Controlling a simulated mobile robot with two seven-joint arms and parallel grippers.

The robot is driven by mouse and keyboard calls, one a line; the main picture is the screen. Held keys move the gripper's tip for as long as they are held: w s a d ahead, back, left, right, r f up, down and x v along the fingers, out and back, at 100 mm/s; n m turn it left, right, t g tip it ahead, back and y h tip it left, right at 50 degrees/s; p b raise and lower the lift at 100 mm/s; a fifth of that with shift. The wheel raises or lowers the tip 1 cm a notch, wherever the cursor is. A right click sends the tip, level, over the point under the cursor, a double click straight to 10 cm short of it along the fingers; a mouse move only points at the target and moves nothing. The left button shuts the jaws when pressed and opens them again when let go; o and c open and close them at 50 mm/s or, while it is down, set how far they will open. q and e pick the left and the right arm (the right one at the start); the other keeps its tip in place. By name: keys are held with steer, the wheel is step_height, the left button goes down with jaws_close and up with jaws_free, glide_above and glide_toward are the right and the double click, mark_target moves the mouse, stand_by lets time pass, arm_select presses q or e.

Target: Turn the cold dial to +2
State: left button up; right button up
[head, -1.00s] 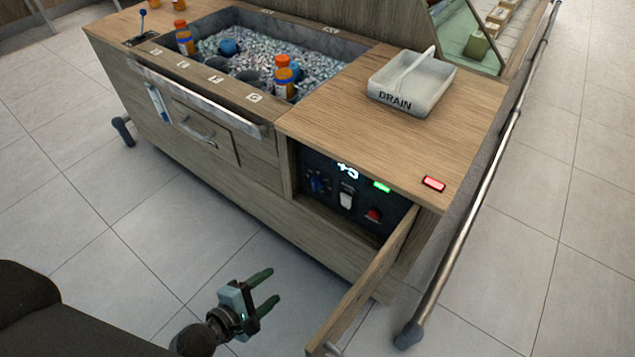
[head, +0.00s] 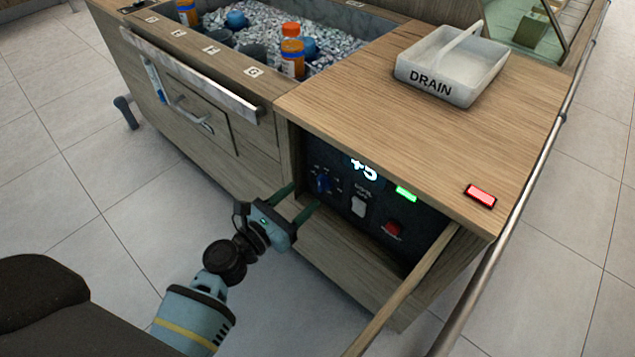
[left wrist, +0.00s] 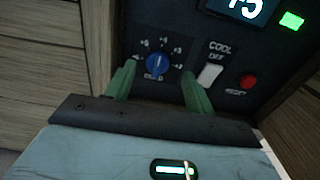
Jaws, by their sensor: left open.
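The cold dial is a blue knob (head: 322,183) with markings around it, on a dark control panel (head: 340,210) inside the open cabinet bay. It also shows in the left wrist view (left wrist: 158,65), between and beyond my fingertips. The display (head: 364,169) above it reads +5. My left gripper (head: 299,199) is open and empty just in front of the panel, its two green fingers pointing at the dial. In the left wrist view my fingers (left wrist: 158,80) sit to either side of the knob. I cannot tell whether they touch it. My right gripper is not in view.
A white switch (head: 359,206) and a red reset button (head: 393,229) are right of the dial. A green light (head: 406,194) glows above. The open wooden door (head: 405,295) is at right. A DRAIN tray (head: 450,68) and red indicator (head: 480,196) are on top.

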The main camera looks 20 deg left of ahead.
mark_target(320, 182)
arm_select(q)
steer(key=x, duration=0.6)
steer(key=shift+w+d+b, duration=0.1)
steer(key=shift+w+b, duration=0.1)
steer(key=shift+b, duration=0.2)
steer(key=shift+c, duration=0.4)
steer(key=c, duration=0.9)
